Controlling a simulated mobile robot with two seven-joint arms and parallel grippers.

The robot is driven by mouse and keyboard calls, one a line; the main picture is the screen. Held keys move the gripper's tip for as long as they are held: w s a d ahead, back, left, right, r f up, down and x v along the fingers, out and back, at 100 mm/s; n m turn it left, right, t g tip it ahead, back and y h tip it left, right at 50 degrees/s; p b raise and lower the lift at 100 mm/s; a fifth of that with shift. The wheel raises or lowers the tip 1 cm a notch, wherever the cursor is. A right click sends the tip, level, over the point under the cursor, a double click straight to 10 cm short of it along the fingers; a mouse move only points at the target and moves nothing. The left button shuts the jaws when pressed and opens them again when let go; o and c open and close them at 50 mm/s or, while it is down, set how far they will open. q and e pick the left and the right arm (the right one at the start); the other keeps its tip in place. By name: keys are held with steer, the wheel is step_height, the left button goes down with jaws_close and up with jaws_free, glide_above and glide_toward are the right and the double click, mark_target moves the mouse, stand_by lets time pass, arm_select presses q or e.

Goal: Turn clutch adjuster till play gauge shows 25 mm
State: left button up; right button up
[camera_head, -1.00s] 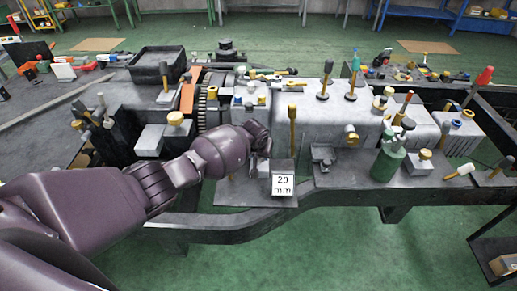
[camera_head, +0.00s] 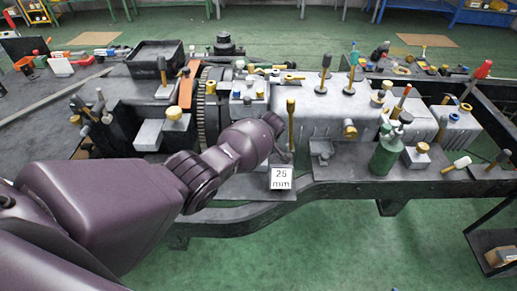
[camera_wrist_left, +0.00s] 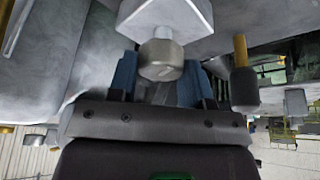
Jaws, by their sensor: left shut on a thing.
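The play gauge (camera_head: 281,179) is a small white card in the head view, reading 25 mm, at the front edge of the bench. My left arm reaches across from the left, and my left gripper (camera_head: 284,146) is just above and behind the gauge. In the left wrist view the blue fingers of my left gripper (camera_wrist_left: 160,78) are closed around a grey round knob, the clutch adjuster (camera_wrist_left: 161,60), with a line marked on its face. It sits against a pale block. In the head view my wrist hides the adjuster. My right gripper is not in view.
A yellow-handled post (camera_head: 291,122) stands close beside my left gripper; a yellow rod with a dark end (camera_wrist_left: 242,80) shows at right in the wrist view. A green bottle (camera_head: 386,155) and several knobs and levers stand to the right. The green floor in front is clear.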

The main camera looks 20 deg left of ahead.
arm_select(q)
steer(key=shift+f+n, duration=0.1)
steer(key=shift+n, duration=0.5)
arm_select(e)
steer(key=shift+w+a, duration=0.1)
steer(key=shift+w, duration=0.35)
arm_select(q)
steer(key=shift+g+b, duration=0.3)
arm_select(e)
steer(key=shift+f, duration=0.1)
